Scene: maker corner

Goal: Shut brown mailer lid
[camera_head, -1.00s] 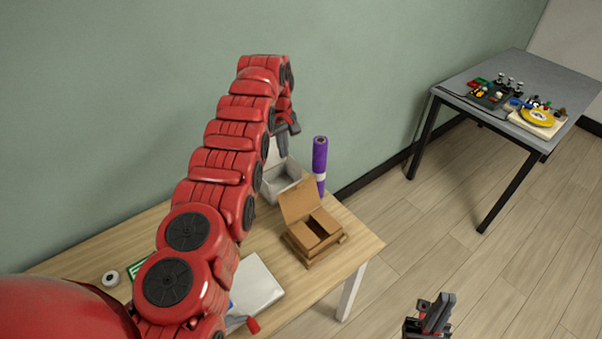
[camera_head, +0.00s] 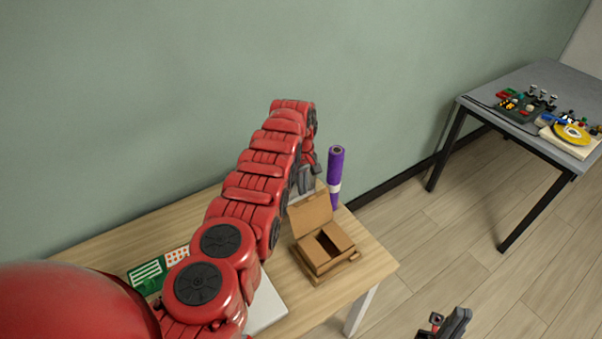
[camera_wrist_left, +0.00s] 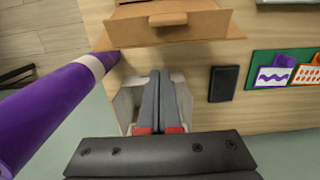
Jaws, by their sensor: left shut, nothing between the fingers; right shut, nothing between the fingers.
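The brown mailer (camera_head: 322,262) sits near the right end of the wooden table. Its lid (camera_head: 311,212) stands raised and tilted back on the wall side, with the box open in front. It also shows at the top of the left wrist view (camera_wrist_left: 170,28). My left gripper (camera_head: 310,182) is behind the raised lid, towards the wall. In the left wrist view its fingers (camera_wrist_left: 160,78) are shut and empty, just short of the cardboard; I cannot tell if they touch it. My right gripper (camera_head: 462,315) is shut and empty, off the table at bottom right.
A purple roll (camera_head: 335,175) stands upright close beside my left gripper. A pale open box (camera_wrist_left: 128,105) lies under its fingers. A dark flat object (camera_wrist_left: 223,83) and a green board (camera_head: 160,270) lie on the table. A grey table (camera_head: 500,85) stands apart at right.

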